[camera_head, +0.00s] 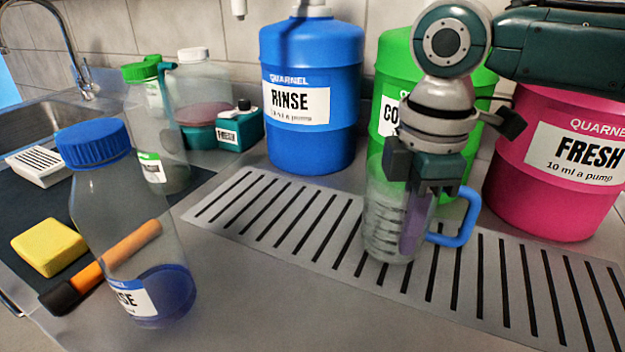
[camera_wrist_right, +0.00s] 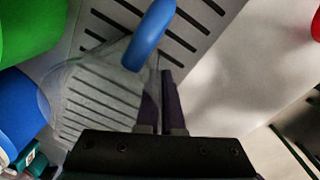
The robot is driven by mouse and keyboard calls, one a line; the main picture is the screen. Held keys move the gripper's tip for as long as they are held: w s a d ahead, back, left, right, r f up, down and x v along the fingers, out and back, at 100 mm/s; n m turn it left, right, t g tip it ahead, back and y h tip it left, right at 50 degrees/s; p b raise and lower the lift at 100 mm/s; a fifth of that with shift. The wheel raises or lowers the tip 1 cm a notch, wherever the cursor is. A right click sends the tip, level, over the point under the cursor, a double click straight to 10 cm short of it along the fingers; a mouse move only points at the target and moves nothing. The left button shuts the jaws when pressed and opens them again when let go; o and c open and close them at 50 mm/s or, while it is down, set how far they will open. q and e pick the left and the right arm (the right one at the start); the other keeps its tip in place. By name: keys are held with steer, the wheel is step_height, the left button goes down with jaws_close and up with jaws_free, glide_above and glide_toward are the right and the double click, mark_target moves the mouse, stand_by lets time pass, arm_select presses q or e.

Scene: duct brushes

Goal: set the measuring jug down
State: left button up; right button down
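The measuring jug (camera_head: 385,232) is clear with a blue handle (camera_head: 463,218) on its right side. It is upright over the slotted grate (camera_head: 290,222); I cannot tell whether its base touches the slats. My right gripper (camera_head: 412,235) comes down from above, with its dark purple fingers at the jug's wall near the handle. In the right wrist view the fingers (camera_wrist_right: 161,100) are close together on the rim side of the jug (camera_wrist_right: 95,100), with only a narrow gap. The blue handle (camera_wrist_right: 150,38) shows just beyond them. My left gripper is not in view.
Blue (camera_head: 312,135), green (camera_head: 390,65) and pink (camera_head: 545,200) drums stand behind the grate. A blue-capped bottle (camera_head: 130,215), a hammer-like tool (camera_head: 130,248) and a yellow sponge (camera_head: 48,247) are at left. The grate's left part and the front counter are clear.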

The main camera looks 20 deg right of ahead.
steer(key=shift+w+d+f, duration=0.15)
steer(key=shift+d+f, duration=0.05)
steer(key=shift+f, duration=0.15)
steer(key=shift+f, duration=0.1)
steer(key=c, duration=1.1)
jaws_free()
steer(key=shift+o, duration=0.2)
steer(key=shift+a+r+p, duration=0.1)
steer(key=shift+r+p, duration=0.55)
steer(key=shift+r, duration=3.2)
